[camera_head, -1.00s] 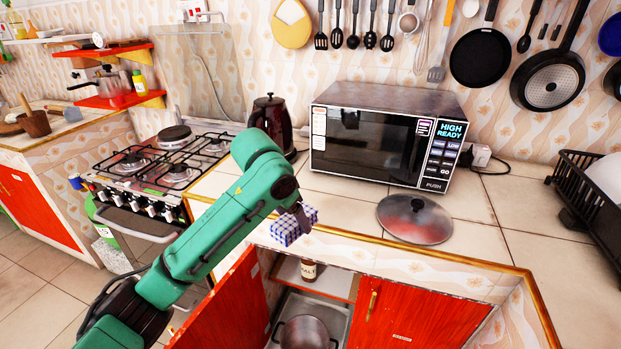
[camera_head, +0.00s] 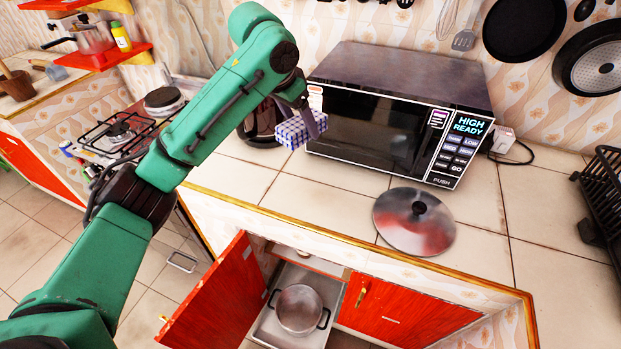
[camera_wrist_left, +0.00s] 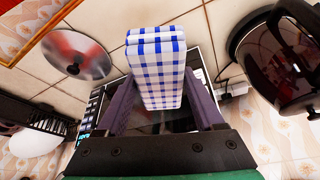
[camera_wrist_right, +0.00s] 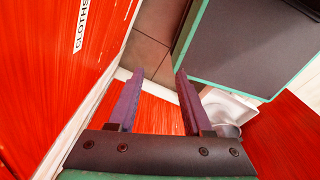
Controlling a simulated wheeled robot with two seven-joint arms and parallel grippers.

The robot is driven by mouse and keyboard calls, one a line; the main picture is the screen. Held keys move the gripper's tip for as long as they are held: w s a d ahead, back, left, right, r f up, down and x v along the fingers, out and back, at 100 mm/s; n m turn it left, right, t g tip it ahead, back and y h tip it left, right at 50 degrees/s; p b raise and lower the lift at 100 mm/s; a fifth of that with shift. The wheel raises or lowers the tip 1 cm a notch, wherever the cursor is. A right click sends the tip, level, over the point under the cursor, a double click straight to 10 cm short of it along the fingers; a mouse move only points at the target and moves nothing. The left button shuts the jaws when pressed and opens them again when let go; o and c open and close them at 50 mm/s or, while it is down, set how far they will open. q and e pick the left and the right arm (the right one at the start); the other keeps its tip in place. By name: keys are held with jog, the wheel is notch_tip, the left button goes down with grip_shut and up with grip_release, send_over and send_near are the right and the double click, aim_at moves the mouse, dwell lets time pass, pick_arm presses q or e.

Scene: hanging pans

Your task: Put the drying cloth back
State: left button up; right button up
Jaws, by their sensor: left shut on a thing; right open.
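The drying cloth (camera_head: 294,131) is a folded blue-and-white checked cloth. My left gripper (camera_head: 306,122) is shut on it and holds it above the counter, in front of the microwave's left end. In the left wrist view the cloth (camera_wrist_left: 156,70) stands between the two fingers of my left gripper (camera_wrist_left: 160,105). My right gripper shows only in the right wrist view (camera_wrist_right: 155,85). It is open and empty, near red cabinet panels, one with a label reading "CLOTHS" (camera_wrist_right: 82,22).
The microwave (camera_head: 400,115) stands on the tiled counter, with a kettle (camera_head: 262,125) to its left. A pan lid (camera_head: 413,222) lies on the counter. Below, a red cabinet door (camera_head: 218,300) stands open, showing a pot (camera_head: 300,309). A dish rack (camera_head: 603,195) is at right.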

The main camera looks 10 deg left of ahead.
pick_arm(q)
jog(key=p, duration=0.1)
send_over(305, 193)
jog(key=s+a, duration=0.1)
jog(key=s, duration=0.1)
notch_tip(305, 193, down, 9)
jog(key=f, duration=0.3)
jog(key=f+p, duration=0.1)
jog(key=f, duration=0.6)
jog(key=shift+w+d, duration=0.1)
jog(key=shift+w, duration=0.15)
jog(key=shift+w+f, duration=0.1)
pick_arm(e)
jog(key=shift+s+r, duration=0.15)
jog(key=shift+r, duration=0.45)
jog(key=shift+s+r, duration=0.15)
jog(key=shift+r, duration=0.45)
pick_arm(q)
jog(key=o, duration=1.2)
jog(key=v, duration=1.2)
jog(key=shift+b, duration=0.35)
pick_arm(e)
jog(key=shift+f, duration=0.45)
